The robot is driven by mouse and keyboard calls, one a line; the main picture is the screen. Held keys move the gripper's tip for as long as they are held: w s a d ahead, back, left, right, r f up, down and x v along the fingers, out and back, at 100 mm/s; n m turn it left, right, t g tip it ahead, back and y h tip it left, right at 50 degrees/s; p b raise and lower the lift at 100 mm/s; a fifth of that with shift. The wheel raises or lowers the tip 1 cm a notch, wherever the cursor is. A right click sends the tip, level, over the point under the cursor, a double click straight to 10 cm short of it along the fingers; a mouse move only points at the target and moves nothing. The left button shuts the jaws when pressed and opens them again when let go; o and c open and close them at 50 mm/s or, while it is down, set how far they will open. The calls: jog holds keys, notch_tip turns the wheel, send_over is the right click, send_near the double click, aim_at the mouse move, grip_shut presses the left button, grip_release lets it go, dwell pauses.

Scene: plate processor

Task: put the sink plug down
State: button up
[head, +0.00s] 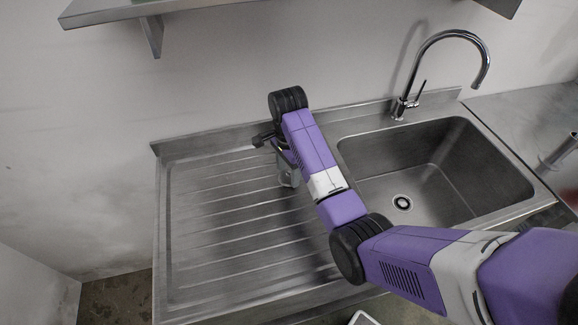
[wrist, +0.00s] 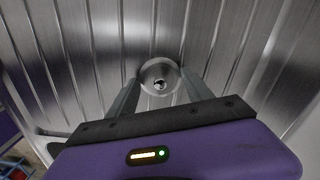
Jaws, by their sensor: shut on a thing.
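In the wrist view, the sink plug (wrist: 159,72) is a round metal disc with a small dark centre. It sits between the two fingertips of my gripper (wrist: 160,88), which is shut on it. Behind it is the ribbed steel drainboard (head: 215,220). I cannot tell whether the plug touches the board. In the head view, my gripper (head: 288,178) points down at the upper right part of the drainboard, close to its surface. The plug is hidden there by my arm.
The sink basin (head: 440,170) with its round drain (head: 402,202) lies to the right of the drainboard. A curved chrome tap (head: 440,40) stands behind it. A steel shelf (head: 150,12) hangs on the wall above. The left and front of the drainboard are clear.

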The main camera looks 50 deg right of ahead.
jog(key=shift+f, duration=0.2)
jog(key=o, duration=1.3)
jog(key=shift+o, duration=0.2)
jog(key=shift+r, duration=0.1)
